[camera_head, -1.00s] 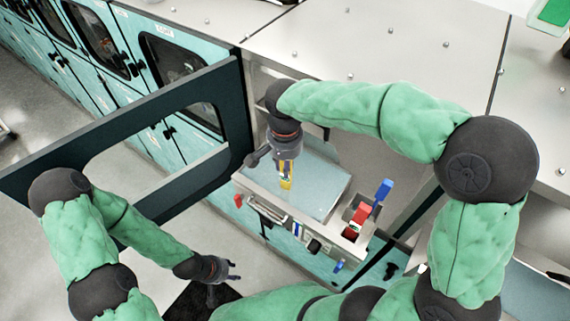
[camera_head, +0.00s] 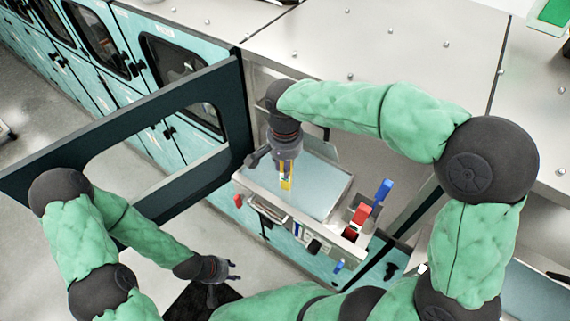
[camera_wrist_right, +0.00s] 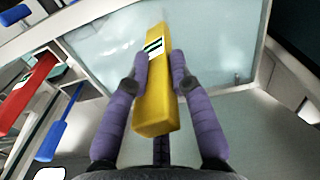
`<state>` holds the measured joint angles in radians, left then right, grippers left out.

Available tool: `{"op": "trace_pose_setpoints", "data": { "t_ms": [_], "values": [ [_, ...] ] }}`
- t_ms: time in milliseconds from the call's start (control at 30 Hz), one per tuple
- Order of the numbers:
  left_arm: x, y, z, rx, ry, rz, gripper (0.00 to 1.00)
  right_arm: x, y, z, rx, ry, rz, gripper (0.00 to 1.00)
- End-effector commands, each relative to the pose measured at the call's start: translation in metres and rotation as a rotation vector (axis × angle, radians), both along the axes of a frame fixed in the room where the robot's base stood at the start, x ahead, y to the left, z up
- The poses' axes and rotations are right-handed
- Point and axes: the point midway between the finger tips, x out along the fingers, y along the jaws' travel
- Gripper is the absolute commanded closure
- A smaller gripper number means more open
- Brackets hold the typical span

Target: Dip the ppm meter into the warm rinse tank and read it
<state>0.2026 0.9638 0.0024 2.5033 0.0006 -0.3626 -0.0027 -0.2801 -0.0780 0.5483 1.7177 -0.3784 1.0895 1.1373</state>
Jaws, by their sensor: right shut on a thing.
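The yellow ppm meter (camera_wrist_right: 155,95) has a small display near its far end, too small to read. My right gripper (camera_wrist_right: 158,75) is shut on it, with a purple finger on each side. In the head view the meter (camera_head: 286,182) points down from the right gripper (camera_head: 286,160) over the rinse tank (camera_head: 315,190). The tank holds pale blue liquid. I cannot tell whether the meter's lower end touches the liquid. My left gripper (camera_head: 232,271) is open and empty, low at the left, away from the tank.
A holder right of the tank carries a red-handled tool (camera_head: 361,213) and a blue-handled tool (camera_head: 384,189). A dark open door frame (camera_head: 240,110) stands left of the tank. A steel counter (camera_head: 380,50) lies behind. Small items hang along the tank's front.

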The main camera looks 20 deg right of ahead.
Motion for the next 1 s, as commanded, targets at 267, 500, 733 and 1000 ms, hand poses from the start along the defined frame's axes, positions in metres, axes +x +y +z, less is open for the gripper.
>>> {"op": "trace_pose_setpoints", "data": {
  "t_ms": [267,500,733,1000],
  "values": [
    [0.0,0.0,0.011,0.0,0.0,0.0,0.6,0.0,0.0,0.016,0.0,-0.001,0.0,1.0],
    [0.0,0.0,0.023,0.0,0.0,0.0,0.6,0.0,0.0,0.032,0.001,-0.001,0.0,1.0],
    [0.0,0.0,0.034,0.0,0.0,0.0,0.6,0.0,0.0,0.048,0.0,-0.001,0.0,1.0],
    [0.0,0.0,0.047,0.0,0.0,0.0,0.6,0.0,0.0,0.066,0.001,-0.001,0.0,1.0]
  ]
}}
